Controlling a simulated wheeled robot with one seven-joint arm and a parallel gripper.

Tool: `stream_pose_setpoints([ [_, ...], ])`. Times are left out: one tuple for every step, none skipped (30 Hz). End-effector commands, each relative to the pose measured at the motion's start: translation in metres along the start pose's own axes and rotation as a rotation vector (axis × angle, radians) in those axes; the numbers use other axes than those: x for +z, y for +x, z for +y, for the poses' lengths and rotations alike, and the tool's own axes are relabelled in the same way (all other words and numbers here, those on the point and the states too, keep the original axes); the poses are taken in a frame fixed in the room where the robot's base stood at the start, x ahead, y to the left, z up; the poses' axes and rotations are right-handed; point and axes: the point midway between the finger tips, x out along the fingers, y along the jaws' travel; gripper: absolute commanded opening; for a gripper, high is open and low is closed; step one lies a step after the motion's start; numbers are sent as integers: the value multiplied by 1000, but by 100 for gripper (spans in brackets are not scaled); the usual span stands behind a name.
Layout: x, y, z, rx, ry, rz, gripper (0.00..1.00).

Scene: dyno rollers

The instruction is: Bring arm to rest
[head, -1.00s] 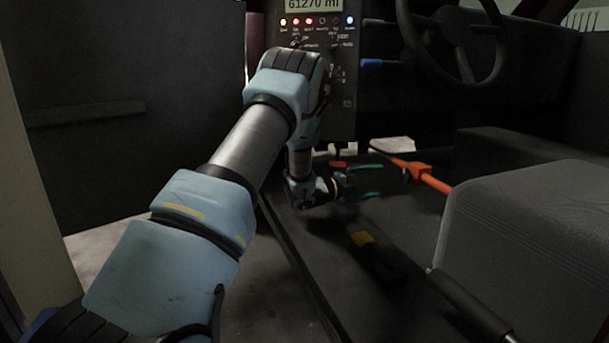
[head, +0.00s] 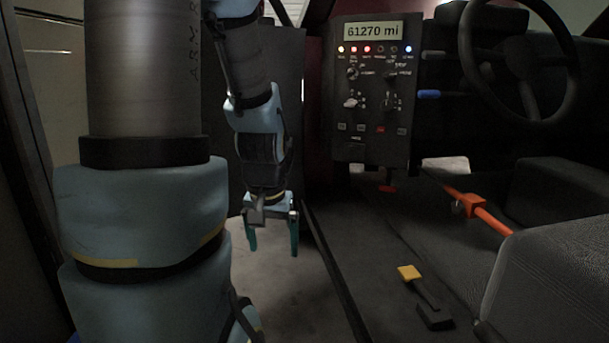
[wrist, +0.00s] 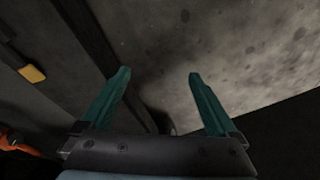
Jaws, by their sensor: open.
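My gripper (head: 272,246) hangs pointing down at the end of my arm, left of the control panel and left of the dark sill of the car floor. Its two green fingers are apart with nothing between them. In the wrist view my gripper (wrist: 160,80) also shows open and empty, over bare grey concrete. My arm fills much of the left of the head view, bent with the forearm hanging down.
The control panel (head: 371,95) with a mileage display stands right of my gripper. An orange bar (head: 486,217), a steering wheel (head: 520,60), a seat (head: 560,275) and a yellow-tipped pedal-like piece (head: 410,272) are farther right. Concrete floor (head: 285,300) lies clear below.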

Motion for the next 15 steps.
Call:
stream_pose_setpoints([
  [23,-11,0,10,-70,-51,94],
  [36,-16,2,17,-112,-85,94],
  [26,-32,1,15,-96,-74,94],
  [23,-39,1,14,-93,-73,94],
  [22,-46,1,14,-92,-73,94],
  [20,-55,1,14,-91,-73,94],
  [18,-63,1,14,-90,-73,94],
  [16,-70,0,14,-89,-72,94],
  [14,-80,0,14,-89,-72,94],
  [12,-89,0,14,-88,-72,94],
  [10,-97,0,14,-88,-71,94],
  [7,-109,-1,13,-87,-71,94],
  [5,-118,-1,13,-87,-71,94],
  [3,-128,-1,13,-87,-71,94],
  [1,-140,-1,13,-86,-71,94],
])
